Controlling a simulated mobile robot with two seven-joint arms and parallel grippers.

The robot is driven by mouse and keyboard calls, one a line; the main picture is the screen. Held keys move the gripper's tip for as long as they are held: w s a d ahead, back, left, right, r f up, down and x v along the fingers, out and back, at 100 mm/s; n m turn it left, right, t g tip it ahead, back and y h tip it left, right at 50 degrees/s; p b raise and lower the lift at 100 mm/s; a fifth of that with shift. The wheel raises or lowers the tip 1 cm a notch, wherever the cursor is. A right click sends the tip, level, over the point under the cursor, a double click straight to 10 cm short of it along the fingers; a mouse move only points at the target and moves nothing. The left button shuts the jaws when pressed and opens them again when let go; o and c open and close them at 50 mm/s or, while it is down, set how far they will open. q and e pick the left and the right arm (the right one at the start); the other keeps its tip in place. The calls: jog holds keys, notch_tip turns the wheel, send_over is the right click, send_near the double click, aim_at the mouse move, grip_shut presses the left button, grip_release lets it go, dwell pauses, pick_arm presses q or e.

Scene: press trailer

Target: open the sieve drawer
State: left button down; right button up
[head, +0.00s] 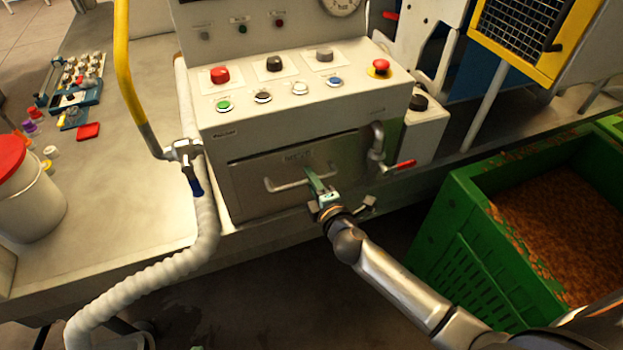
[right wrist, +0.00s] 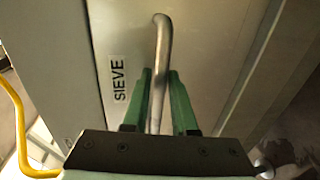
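The sieve drawer (head: 243,182) is a grey front panel low on the press's control cabinet, and it looks closed. Its bent metal handle (head: 285,186) sticks out from the front. My right gripper (head: 314,183) is at the right end of this handle. In the right wrist view, the handle (right wrist: 160,55) runs between the two green fingers of my right gripper (right wrist: 159,85), beside a label (right wrist: 119,79) reading SIEVE. The fingers stand close on both sides of the bar; whether they press on it cannot be made out. My left gripper is not in view.
A pipe with a red-handled valve (head: 400,166) sits just right of the drawer. A white corrugated hose (head: 205,235) and a blue-handled valve (head: 195,186) are at its left. A green crate (head: 455,260) of brown material stands at the right.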

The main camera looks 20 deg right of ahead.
grip_shut()
dwell(1.0)
